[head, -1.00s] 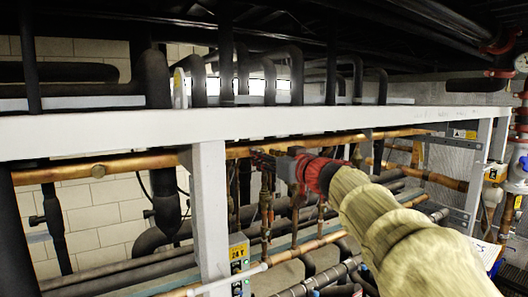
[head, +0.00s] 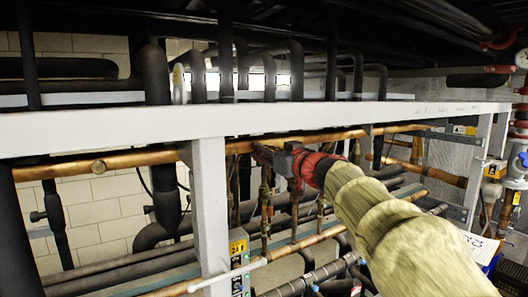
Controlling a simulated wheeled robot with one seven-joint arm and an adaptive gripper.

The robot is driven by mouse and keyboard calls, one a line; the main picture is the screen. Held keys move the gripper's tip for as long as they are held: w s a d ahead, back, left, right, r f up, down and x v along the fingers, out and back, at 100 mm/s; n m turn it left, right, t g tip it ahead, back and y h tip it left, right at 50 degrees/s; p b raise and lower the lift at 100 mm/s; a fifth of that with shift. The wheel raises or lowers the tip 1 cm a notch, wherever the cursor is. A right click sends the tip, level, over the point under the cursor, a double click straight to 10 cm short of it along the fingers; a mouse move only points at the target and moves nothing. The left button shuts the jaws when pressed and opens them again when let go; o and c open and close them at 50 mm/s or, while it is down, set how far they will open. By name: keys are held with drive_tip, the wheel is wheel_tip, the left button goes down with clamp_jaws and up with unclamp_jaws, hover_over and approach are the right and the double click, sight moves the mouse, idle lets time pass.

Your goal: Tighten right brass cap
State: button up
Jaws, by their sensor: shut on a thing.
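A copper pipe (head: 330,137) runs across the rack below the white beam. One brass cap (head: 98,167) shows on its left part, left of the white post. My gripper (head: 260,154) is at the pipe just right of the post, its fingers pointing left and away from me. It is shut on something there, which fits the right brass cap. The cap itself is hidden behind the fingers, so I cannot see its seating. My arm reaches in from the lower right, with a red wrist part and a pale, ribbed cover.
The white beam (head: 120,130) crosses above my gripper, and the white post (head: 209,200) stands close on its left. Thin vertical copper lines with valves (head: 265,205) hang below it. A yellow-labelled box (head: 239,262) sits low by the post. Black insulated pipes (head: 155,85) fill the back.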

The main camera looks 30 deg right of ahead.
clamp_jaws()
drive_tip(key=shift+f+b, duration=0.1)
drive_tip(key=shift+b, duration=0.3)
drive_tip(key=shift+a+r+m+b, duration=0.15)
drive_tip(key=shift+m+b, duration=1.2)
drive_tip(key=shift+m, duration=4.8)
drive_tip(key=shift+d+r+m+b, duration=0.1)
drive_tip(key=shift+m+b, duration=1.2)
drive_tip(key=shift+m, duration=4.85)
drive_tip(key=o, duration=0.8)
unclamp_jaws()
drive_tip(key=shift+o, duration=0.4)
